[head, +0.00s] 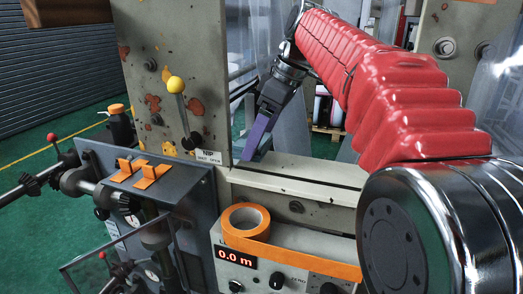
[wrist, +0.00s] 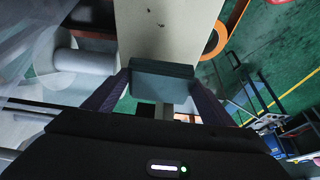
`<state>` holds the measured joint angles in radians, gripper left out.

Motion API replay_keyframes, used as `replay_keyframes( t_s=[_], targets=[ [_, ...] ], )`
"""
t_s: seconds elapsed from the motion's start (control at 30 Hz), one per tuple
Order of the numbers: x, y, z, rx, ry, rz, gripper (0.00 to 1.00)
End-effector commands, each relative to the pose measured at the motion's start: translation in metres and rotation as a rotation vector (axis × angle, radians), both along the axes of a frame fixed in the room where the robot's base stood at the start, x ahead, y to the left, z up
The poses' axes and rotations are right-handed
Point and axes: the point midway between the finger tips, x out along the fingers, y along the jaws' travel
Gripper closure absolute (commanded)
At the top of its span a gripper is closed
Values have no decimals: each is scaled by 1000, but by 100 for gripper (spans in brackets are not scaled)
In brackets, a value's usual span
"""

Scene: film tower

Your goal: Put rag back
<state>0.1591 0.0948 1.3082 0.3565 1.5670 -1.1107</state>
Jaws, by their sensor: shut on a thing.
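My gripper (head: 250,152) reaches down beyond the cream machine ledge in the head view, with one purple finger showing beside the upright plate. In the wrist view my gripper (wrist: 160,78) is shut on a folded grey-green pad, which looks like the rag (wrist: 161,88). The rag spans the gap between both fingers, close to the end of a cream surface (wrist: 175,28). I cannot tell whether it touches that surface. The rag is hidden in the head view.
A cream upright plate (head: 185,70) with a yellow-knobbed lever (head: 176,87) stands left of my gripper. An orange tape roll (head: 246,222) sits on the control box (head: 290,262) in front. A grey box with orange clips (head: 150,174) is at left. A pale roller (wrist: 85,61) shows at wrist-view left.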

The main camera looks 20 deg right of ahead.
Motion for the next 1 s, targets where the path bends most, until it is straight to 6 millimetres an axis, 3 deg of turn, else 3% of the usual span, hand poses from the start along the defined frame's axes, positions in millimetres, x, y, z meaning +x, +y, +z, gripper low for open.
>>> replay_keyframes(
  t_s=[0.2, 0.5, 0.9, 0.93, 1.0],
  targets=[
    [0, 1, -4, 1, 1, 0, 44],
    [-1, 1, -33, 0, 0, 1, 44],
    [0, 1, -37, 0, 0, 1, 44],
    [0, 1, -37, 0, 0, 1, 20],
    [0, 1, -37, 0, 0, 1, 16]
  ],
)
